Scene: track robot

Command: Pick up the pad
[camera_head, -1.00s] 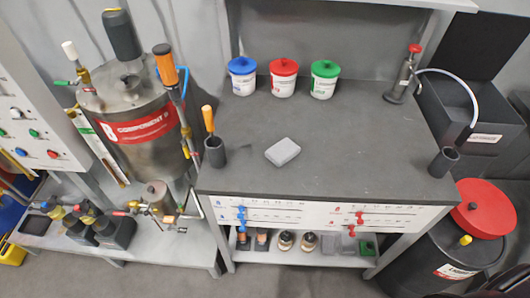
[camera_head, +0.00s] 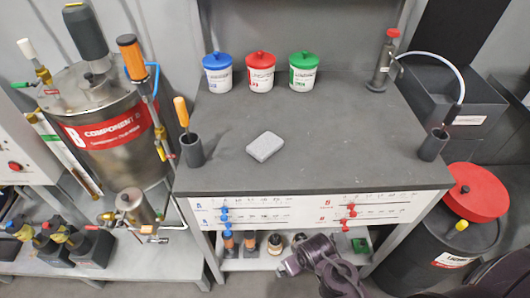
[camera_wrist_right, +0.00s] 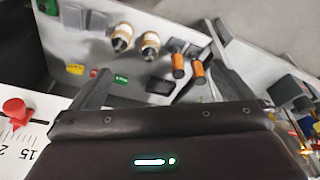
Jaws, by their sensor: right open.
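The pad (camera_head: 265,147) is a light grey rounded block lying flat on the dark grey worktop (camera_head: 340,150), left of its middle. My right arm comes in at the bottom of the head view, in front of the bench and below the worktop edge. In the right wrist view my right gripper (camera_wrist_right: 160,95) has its two fingers spread wide with nothing between them. It faces the lower shelf, and the pad is not in that view. My left gripper is not in view.
Tubs with blue (camera_head: 217,72), red (camera_head: 261,71) and green (camera_head: 303,70) lids stand at the back. A holder with an orange-handled tool (camera_head: 190,148) stands left of the pad. The worktop around the pad is clear.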

